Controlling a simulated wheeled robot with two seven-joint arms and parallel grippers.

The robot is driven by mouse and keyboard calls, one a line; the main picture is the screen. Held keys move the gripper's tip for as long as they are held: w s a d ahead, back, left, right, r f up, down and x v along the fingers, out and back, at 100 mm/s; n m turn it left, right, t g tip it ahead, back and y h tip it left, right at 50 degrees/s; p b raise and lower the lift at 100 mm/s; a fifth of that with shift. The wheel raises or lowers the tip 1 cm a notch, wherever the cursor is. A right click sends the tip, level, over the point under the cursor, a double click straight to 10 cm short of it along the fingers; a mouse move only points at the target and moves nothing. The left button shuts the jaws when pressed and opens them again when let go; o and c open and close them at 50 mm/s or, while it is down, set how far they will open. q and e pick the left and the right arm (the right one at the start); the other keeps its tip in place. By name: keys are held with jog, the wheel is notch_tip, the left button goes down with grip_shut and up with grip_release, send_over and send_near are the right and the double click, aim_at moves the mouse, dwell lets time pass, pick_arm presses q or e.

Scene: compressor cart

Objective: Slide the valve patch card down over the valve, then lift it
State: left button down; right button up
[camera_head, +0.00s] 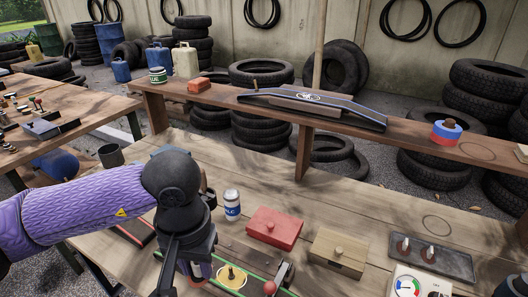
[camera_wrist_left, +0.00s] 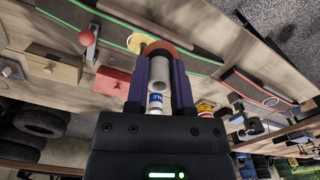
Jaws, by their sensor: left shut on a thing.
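My left gripper (camera_head: 190,284) points down at the bench, beside a green-edged dark board (camera_head: 218,255). In the left wrist view its fingers (camera_wrist_left: 162,62) are shut on a grey cylindrical piece (camera_wrist_left: 159,70) with an orange-red curved edge (camera_wrist_left: 171,47) at the fingertips. I cannot tell whether this is the valve patch card. A yellow disc (camera_head: 227,283) with a small brown upright peg (camera_head: 231,271) lies on the board, just right of the gripper. The disc also shows beyond the fingertips in the wrist view (camera_wrist_left: 136,42), partly hidden.
A red-knobbed lever (camera_head: 270,287) stands right of the disc. A blue-and-white can (camera_head: 232,205), red box (camera_head: 274,228) and wooden box (camera_head: 339,253) stand behind. A dark tray (camera_head: 446,262) and gauge panel (camera_head: 408,284) are at right. A raised shelf (camera_head: 220,98) crosses behind.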

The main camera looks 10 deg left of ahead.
notch_tip(320, 180, up, 4)
jog(key=w+a+p, duration=0.2)
jog(key=p, duration=0.3)
pick_arm(q)
jog(key=w+d+f+n+b, duration=0.1)
jog(key=w+f+n, duration=0.1)
jog(key=f+n, duration=0.1)
jog(key=w+d+f+n+b, duration=0.1)
jog(key=w+f+n, duration=0.1)
jog(key=n, duration=0.4)
jog(key=w+d+f+n+b, duration=0.1)
jog(key=w+f+n, duration=0.2)
jog(key=n, duration=0.2)
jog(key=shift+w+f+b, duration=0.25)
jog(key=shift+f+b, duration=0.1)
jog(key=shift+b, duration=0.05)
jog(key=shift+f, duration=0.15)
pick_arm(e)
jog(key=f, duration=0.1)
jog(key=s+d+f, duration=0.1)
jog(key=d+f, duration=0.1)
jog(key=shift+s, duration=0.25)
jog(key=shift+a+f, duration=0.1)
jog(key=shift+a, duration=0.05)
jog(key=shift+w+a, duration=0.15)
jog(key=shift+w, duration=0.05)
